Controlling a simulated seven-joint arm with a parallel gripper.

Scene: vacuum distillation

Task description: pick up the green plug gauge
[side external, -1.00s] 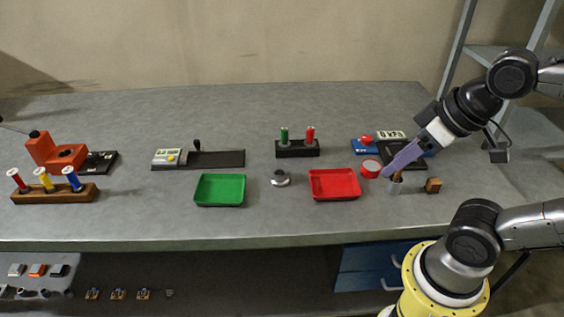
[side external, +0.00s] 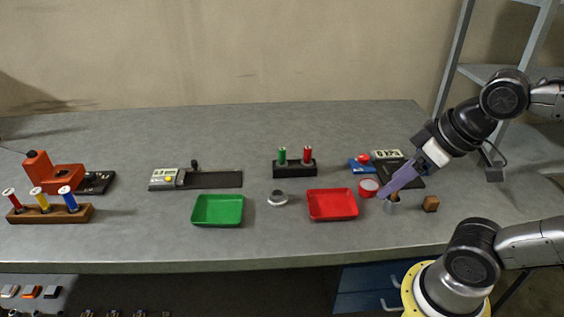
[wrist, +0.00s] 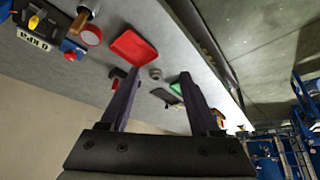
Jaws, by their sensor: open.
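The green plug gauge (side external: 282,156) stands upright in a black holder (side external: 295,169) towards the back of the bench. A red plug gauge (side external: 307,155) stands to its right in the same holder. My gripper (side external: 385,194) is well to the right of the holder, near the small cup, and its purple fingers point down and left. In the wrist view my gripper (wrist: 160,72) has its two fingers apart with nothing held between them. The green gauge cannot be made out in the wrist view, where the left finger partly covers the holder area.
A red tray (side external: 332,219), a grey ring (side external: 278,198) and a green tray (side external: 217,224) lie in front of the holder.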

